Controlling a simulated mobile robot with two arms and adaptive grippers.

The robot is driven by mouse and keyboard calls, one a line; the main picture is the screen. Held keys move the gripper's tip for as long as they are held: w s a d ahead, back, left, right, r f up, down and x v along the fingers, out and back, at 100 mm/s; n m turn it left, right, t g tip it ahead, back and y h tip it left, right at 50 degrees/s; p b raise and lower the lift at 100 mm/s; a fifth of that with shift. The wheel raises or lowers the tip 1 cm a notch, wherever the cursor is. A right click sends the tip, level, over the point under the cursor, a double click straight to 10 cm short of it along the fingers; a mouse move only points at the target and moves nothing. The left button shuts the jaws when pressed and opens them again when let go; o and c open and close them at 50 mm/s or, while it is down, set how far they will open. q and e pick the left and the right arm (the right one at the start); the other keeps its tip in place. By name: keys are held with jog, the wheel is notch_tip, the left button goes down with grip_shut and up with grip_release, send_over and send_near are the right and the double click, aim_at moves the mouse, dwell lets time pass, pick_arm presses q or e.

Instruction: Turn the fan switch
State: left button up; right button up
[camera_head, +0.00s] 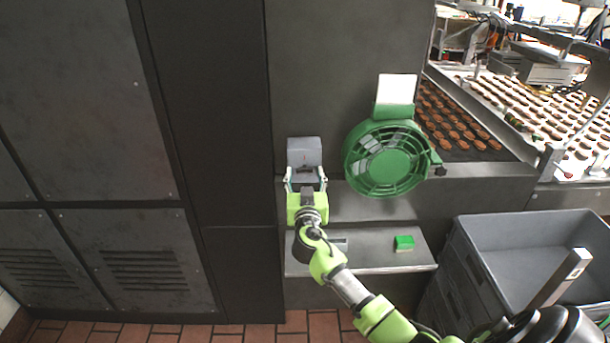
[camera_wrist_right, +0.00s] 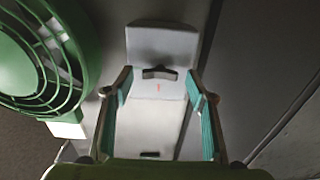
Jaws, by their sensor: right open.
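The fan switch is a grey box (camera_head: 304,152) on the dark wall, left of the green fan (camera_head: 386,159) in the head view. In the right wrist view, the switch box (camera_wrist_right: 163,45) is pale grey with a dark knob (camera_wrist_right: 160,73) and a small red mark below it. My right gripper (camera_head: 306,178) is open in front of the box. In the wrist view, the fingers of my right gripper (camera_wrist_right: 160,88) stand either side of the knob, with clear gaps to it. Whether they touch the box cannot be told. My left gripper is not in view.
A grey ledge (camera_head: 362,260) below carries a small green block (camera_head: 403,243). A grey crate (camera_head: 540,225) stands at the right. A conveyor with rows of biscuits (camera_head: 455,125) is at the upper right. The fan (camera_wrist_right: 40,55) is close beside my right gripper.

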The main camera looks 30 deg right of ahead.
jog(key=c, duration=1.1)
jog(key=n+b, duration=0.1)
jog(key=n, duration=0.2)
jog(key=shift+f+b, duration=0.1)
jog(key=shift+b, duration=0.2)
jog(key=n, duration=0.3)
jog(key=shift+n+b, duration=0.3)
jog(key=n, duration=0.5)
jog(key=shift+n, duration=0.3)
jog(key=n+p, duration=0.1)
jog(key=n, duration=0.4)
jog(key=shift+n, duration=0.3)
